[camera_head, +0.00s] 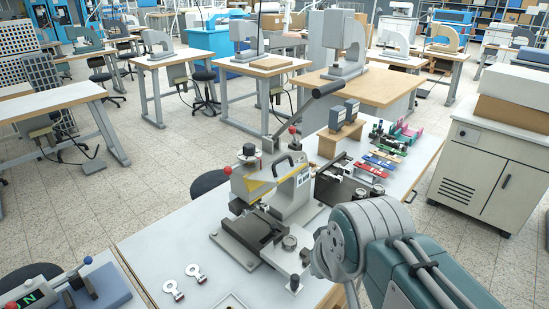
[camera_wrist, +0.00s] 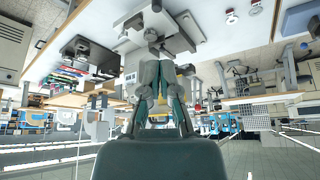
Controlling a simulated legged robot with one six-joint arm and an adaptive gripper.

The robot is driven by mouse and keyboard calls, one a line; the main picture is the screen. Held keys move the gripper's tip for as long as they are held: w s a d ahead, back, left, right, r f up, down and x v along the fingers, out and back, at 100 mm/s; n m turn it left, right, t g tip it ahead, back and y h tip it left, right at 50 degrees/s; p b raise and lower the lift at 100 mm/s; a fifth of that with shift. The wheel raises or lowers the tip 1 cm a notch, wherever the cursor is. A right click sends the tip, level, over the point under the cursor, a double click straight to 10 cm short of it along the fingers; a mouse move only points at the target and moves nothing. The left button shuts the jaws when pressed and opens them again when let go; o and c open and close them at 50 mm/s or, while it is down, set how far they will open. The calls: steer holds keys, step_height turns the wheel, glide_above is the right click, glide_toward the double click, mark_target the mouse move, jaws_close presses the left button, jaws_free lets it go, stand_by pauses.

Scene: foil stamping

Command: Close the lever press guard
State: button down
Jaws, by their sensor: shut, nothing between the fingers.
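The lever press (camera_head: 300,193) is a grey and white machine on the white workbench, with a yellow stripe along its front. Its long lever (camera_head: 306,108) slants up to the right and ends in a dark grip. A red ball knob stands near the lever's foot. I cannot clearly tell the guard from the press body, nor its position. In the wrist view, which is upside down, a grey machine (camera_wrist: 188,38) shows beyond my fingers. My gripper (camera_wrist: 166,68) is shut and empty, pointing towards it; contact cannot be judged. The head view shows my arm but not my fingertips.
Two keyring-like metal pieces (camera_head: 183,283) lie on the bench in front of the press. Behind it stand a wooden block with dark boxes (camera_head: 344,114) and coloured strips (camera_head: 383,160). A blue-grey device (camera_head: 65,285) sits at the lower left. Bare bench lies left of the press.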

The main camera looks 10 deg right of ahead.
steer(key=w+r+n+g+y, duration=0.1)
steer(key=w+r+n, duration=0.2)
steer(key=w+r, duration=1.1)
step_height(320, 180, up, 3)
steer(key=n+g+y, duration=0.1)
steer(key=n, duration=0.2)
glide_above(278, 171)
steer(key=x, duration=1)
steer(key=shift+w+a, duration=0.1)
steer(key=shift+s+d+f, duration=0.3)
steer(key=shift+s+f, duration=0.05)
steer(key=shift+s, duration=0.15)
steer(key=shift+s+d+f, duration=0.3)
steer(key=shift+s+f, duration=0.05)
steer(key=shift+s, duration=0.15)
steer(key=shift+s+d+f, duration=0.3)
steer(key=shift+s+f, duration=0.1)
